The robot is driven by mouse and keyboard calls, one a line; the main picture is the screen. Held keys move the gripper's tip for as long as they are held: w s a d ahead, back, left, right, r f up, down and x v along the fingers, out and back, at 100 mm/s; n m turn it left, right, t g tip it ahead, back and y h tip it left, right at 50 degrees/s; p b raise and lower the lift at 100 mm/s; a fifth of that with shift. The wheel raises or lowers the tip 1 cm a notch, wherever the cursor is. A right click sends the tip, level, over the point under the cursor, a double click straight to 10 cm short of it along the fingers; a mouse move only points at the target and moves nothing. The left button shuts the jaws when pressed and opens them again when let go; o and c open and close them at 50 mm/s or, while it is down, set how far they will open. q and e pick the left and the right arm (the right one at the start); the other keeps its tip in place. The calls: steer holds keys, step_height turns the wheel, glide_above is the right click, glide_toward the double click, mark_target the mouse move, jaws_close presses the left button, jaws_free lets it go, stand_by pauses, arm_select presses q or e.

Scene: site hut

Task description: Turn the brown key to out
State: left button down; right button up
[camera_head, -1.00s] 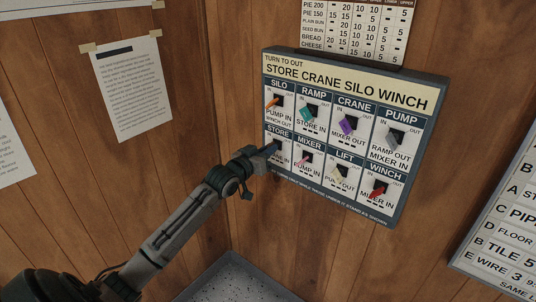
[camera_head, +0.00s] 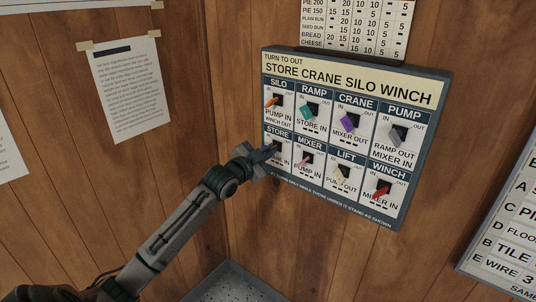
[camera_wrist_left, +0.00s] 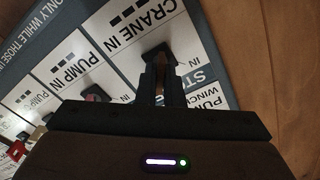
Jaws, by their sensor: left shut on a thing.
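The switch panel (camera_head: 432,128) hangs on the wooden wall, with two rows of coloured keys under its "TURN TO OUT" heading. My left gripper (camera_head: 270,150) is at the STORE switch, lower left on the panel. In the left wrist view its fingers (camera_wrist_left: 160,90) are shut on the brown key (camera_wrist_left: 160,66), which stands in a dark slot beside the "CRANE IN" text. In the head view the gripper hides most of this key, and I cannot tell whether it points to IN or OUT. My right gripper is not in view.
Close around are the orange SILO key (camera_head: 270,102) above, the pink MIXER key (camera_head: 304,160) to the right and the teal RAMP key (camera_head: 309,110). The purple (camera_head: 347,122), grey (camera_head: 398,133), cream (camera_head: 344,173) and red (camera_head: 381,190) keys are farther right.

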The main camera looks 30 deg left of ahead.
arm_select(q)
steer(key=shift+m, duration=0.4)
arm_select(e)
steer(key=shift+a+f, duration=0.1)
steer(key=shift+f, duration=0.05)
arm_select(q)
steer(key=c, duration=1.6)
jaws_free()
steer(key=shift+o, duration=0.2)
